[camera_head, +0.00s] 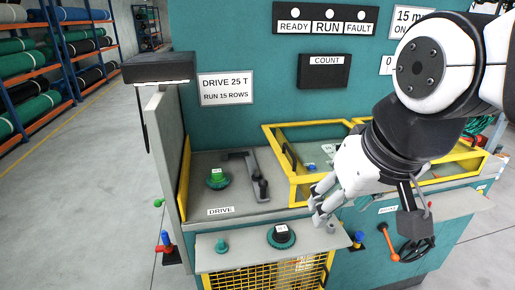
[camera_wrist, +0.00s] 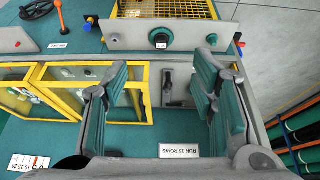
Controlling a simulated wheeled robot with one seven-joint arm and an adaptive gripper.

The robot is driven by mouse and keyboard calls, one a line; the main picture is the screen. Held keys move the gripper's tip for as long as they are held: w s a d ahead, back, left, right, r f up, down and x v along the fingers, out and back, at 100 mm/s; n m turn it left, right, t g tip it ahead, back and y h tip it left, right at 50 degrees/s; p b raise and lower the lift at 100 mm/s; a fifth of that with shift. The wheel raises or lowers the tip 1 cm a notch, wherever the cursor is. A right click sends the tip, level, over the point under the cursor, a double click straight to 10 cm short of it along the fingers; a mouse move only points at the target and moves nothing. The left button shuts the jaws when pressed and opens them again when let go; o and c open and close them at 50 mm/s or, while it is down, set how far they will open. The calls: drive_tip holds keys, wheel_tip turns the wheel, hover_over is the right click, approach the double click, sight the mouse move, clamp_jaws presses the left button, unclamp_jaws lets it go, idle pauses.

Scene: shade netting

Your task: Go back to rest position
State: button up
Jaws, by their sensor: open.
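My gripper (camera_head: 318,205) hangs in front of the teal machine, at the yellow-framed guard (camera_head: 296,190) in the head view. In the wrist view my gripper (camera_wrist: 165,95) has its two fingers wide apart, with nothing between them. The drive station (camera_head: 240,197) on the machine's grey deck is left of my gripper. It carries a green round knob (camera_head: 217,179) and a dark lever (camera_head: 260,187). In the wrist view the dark lever (camera_wrist: 168,85) shows between the fingers, well beyond them.
A lower grey shelf (camera_head: 235,262) holds a dark green dial (camera_head: 281,236) and a small green knob (camera_head: 221,245). A handwheel (camera_head: 416,249) with an orange lever (camera_head: 388,242) is at the lower right. Racks of rolls (camera_head: 45,60) stand left; the floor (camera_head: 110,150) between is clear.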

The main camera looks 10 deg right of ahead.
drive_tip(key=s, duration=0.2)
drive_tip(key=shift+s+f, duration=0.1)
drive_tip(key=shift+s, duration=0.3)
